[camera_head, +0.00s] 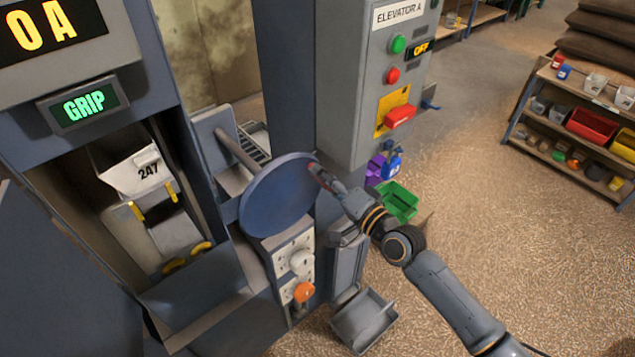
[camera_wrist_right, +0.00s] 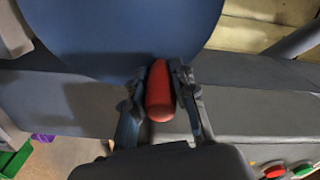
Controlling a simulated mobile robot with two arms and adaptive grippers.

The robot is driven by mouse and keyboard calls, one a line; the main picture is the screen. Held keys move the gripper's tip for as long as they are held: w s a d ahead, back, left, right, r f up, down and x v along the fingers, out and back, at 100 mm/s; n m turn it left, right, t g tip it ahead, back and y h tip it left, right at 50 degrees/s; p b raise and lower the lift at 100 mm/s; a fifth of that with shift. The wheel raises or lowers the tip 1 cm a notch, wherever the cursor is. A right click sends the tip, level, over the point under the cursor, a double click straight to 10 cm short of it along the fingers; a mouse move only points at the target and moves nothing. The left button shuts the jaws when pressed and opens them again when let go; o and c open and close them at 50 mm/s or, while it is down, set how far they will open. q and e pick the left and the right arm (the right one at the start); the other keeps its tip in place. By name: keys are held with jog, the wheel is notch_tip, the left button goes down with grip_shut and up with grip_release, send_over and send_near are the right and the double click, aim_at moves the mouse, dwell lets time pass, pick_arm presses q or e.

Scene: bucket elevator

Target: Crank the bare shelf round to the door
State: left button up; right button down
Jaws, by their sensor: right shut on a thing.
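The round blue crank wheel (camera_head: 278,195) stands upright on the elevator's side. It also fills the top of the right wrist view (camera_wrist_right: 120,35). Its red handle (camera_wrist_right: 159,92) sits near the rim, between the fingers of my right gripper (camera_head: 322,178), which are closed on it. In the head view the gripper mostly hides the handle. A white bucket (camera_head: 125,180) marked 247 shows in the door opening. Below it is a grey piece with yellow marks (camera_head: 172,232); I cannot tell whether it is a shelf. No clearly bare shelf shows. My left gripper is out of view.
A display (camera_head: 83,105) above the opening reads GRIP. A grey tray (camera_head: 362,319) and green bin (camera_head: 398,202) are near the wheel. Open floor lies to the right.

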jog(key=shift+w+d+f+m+b, duration=0.2)
jog(key=shift+f+m+b, duration=0.5)
jog(key=shift+f+m, duration=0.35)
jog(key=shift+w+d+f+m+b, duration=0.1)
jog(key=shift+d+f+m+b, duration=0.15)
jog(key=shift+f+m+b, duration=0.8)
jog(key=shift+w+d+f+m+b, duration=0.2)
jog(key=shift+f+m+b, duration=0.35)
jog(key=shift+m, duration=0.85)
jog(key=shift+f, duration=0.1)
jog(key=c, duration=1.1)
grip_release()
jog(key=shift+o, duration=0.2)
jog(key=v, duration=1.2)
